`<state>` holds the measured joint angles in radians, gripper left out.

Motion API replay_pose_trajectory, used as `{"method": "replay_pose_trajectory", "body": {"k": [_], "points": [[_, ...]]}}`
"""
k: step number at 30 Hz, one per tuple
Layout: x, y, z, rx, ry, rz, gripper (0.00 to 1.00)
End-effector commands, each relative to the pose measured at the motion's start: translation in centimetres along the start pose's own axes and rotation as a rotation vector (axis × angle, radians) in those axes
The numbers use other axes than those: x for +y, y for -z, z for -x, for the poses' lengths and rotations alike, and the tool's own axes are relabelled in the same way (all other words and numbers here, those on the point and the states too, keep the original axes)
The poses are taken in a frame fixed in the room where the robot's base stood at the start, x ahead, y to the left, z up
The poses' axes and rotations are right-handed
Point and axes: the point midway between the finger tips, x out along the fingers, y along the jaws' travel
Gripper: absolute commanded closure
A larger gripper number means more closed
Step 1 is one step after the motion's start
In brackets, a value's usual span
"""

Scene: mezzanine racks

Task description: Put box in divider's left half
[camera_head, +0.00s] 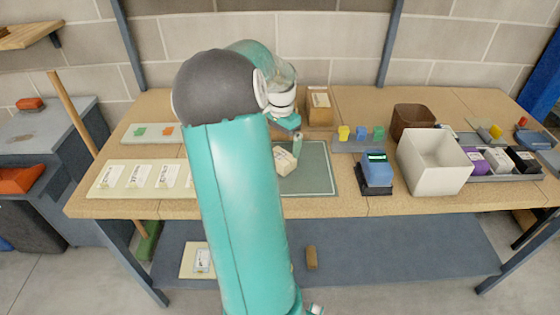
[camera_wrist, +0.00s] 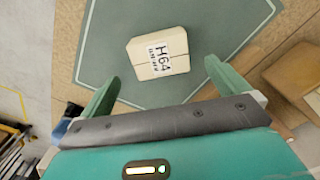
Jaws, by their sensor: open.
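A small cream box (camera_head: 284,159) with a white label lies on the green mat (camera_head: 318,172) in the middle of the bench. In the wrist view the box (camera_wrist: 150,54) shows its label, reading H64, and sits just beyond my fingertips. My gripper (camera_wrist: 162,74) is open, its two green fingers apart on either side of the near edge of the box, with nothing held. In the head view my gripper (camera_head: 291,141) is partly hidden by my arm. A brown wooden holder (camera_head: 320,116) stands behind the mat; I cannot tell whether it is the divider.
A white bin (camera_head: 434,162), a dark brown basket (camera_head: 410,121) and a blue device (camera_head: 377,173) stand to the right. A grey tray (camera_head: 506,168) holds several packs at far right. A cream board with cards (camera_head: 130,179) lies left. The mat's right part is clear.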

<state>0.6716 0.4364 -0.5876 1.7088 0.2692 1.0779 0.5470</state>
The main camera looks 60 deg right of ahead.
Motion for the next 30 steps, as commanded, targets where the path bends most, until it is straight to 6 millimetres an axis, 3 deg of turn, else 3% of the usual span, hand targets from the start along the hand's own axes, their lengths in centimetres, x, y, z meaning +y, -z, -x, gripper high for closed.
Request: {"method": "replay_pose_trajectory", "body": {"k": [16,25,30], "points": [[0.0,-0.1,-6.5,-0.001,-0.001,0.005,0.00],[0.0,-0.1,-7.2,0.001,0.002,0.006,0.00],[0.0,-0.1,-7.1,0.001,0.002,0.006,0.31]]}}
